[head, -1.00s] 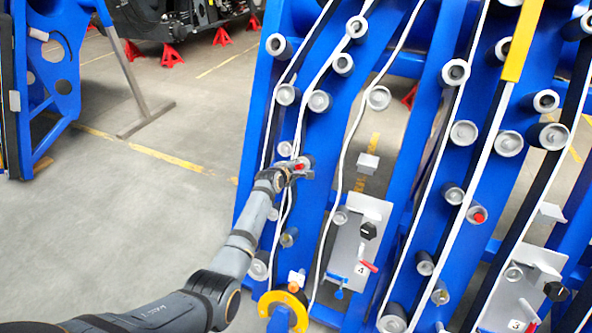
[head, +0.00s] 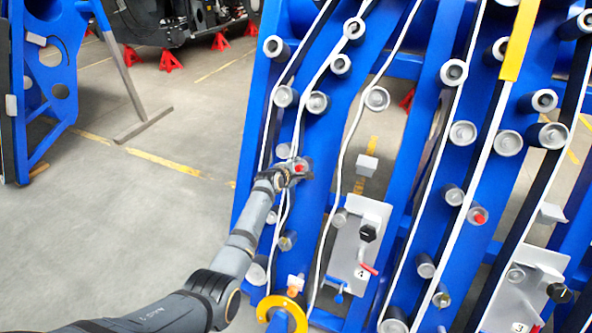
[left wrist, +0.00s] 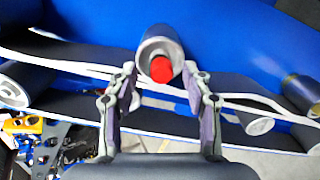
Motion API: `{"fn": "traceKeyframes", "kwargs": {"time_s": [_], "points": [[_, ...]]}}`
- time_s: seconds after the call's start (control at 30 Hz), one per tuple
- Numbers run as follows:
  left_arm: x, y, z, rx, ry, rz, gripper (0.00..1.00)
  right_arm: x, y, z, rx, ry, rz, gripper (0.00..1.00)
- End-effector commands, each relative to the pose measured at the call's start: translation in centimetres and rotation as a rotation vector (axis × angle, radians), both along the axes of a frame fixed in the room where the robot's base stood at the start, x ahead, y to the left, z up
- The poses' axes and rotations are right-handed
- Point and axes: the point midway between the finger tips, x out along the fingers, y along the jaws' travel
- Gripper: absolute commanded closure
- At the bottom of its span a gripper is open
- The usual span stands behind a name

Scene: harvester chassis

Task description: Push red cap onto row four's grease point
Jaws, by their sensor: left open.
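A red cap (head: 299,169) sits at the end face of a grey roller on the left-hand blue row, beside the plate marked 4. In the left wrist view the red cap (left wrist: 161,70) is on the lower part of the roller's (left wrist: 160,44) end face. Whether it is fully seated cannot be told. My left gripper (head: 297,173) is at this roller. In the left wrist view its fingers (left wrist: 163,84) are open, one on each side of the cap, with a gap to it. My right gripper is not in view.
White-edged belts (head: 345,165) run along the blue rows close to the gripper. Several other rollers (head: 317,102) stick out nearby. A grey plate (head: 375,219) marked 4 carries a black knob and a red handle. Another red cap (head: 479,217) is on the row to the right.

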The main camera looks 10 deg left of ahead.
Motion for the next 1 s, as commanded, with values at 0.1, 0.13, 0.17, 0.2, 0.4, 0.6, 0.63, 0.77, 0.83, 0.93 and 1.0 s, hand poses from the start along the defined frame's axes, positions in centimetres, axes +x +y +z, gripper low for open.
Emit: {"fn": "traceKeyframes", "kwargs": {"time_s": [0.1, 0.13, 0.17, 0.2, 0.4, 0.6, 0.63, 0.77, 0.83, 0.93, 1.0], "points": [[0.0, 0.0, 0.0, 0.000, 0.000, 0.000, 0.51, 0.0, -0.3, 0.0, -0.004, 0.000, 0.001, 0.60], [-0.1, 0.0, 0.0, 0.000, 0.000, 0.000, 0.51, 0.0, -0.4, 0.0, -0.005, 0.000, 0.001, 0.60], [-0.2, 0.0, 0.0, 0.000, 0.001, 0.000, 0.51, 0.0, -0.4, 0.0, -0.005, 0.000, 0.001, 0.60], [-0.4, 0.1, 0.1, 0.000, 0.000, 0.000, 0.51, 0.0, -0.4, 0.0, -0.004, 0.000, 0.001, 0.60], [-2.9, 0.6, 1.5, 0.000, -0.001, 0.001, 0.51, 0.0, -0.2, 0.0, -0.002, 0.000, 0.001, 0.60], [-6.6, 1.4, 3.7, 0.001, 0.000, 0.001, 0.51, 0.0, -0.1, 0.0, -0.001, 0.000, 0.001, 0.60], [-7.1, 1.5, 4.0, 0.000, -0.001, 0.001, 0.51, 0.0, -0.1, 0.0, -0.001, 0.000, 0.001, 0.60], [-8.9, 1.8, 5.2, 0.000, -0.001, 0.000, 0.51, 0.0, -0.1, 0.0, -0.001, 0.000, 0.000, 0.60], [-9.6, 2.0, 5.5, 0.000, 0.001, 0.000, 0.51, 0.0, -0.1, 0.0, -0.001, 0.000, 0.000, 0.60], [-10.1, 2.1, 5.8, 0.000, 0.000, 0.000, 0.51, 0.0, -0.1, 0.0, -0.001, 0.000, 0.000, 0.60], [-10.3, 2.1, 5.9, 0.000, 0.000, 0.000, 0.51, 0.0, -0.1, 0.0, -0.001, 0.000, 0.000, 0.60]]}}
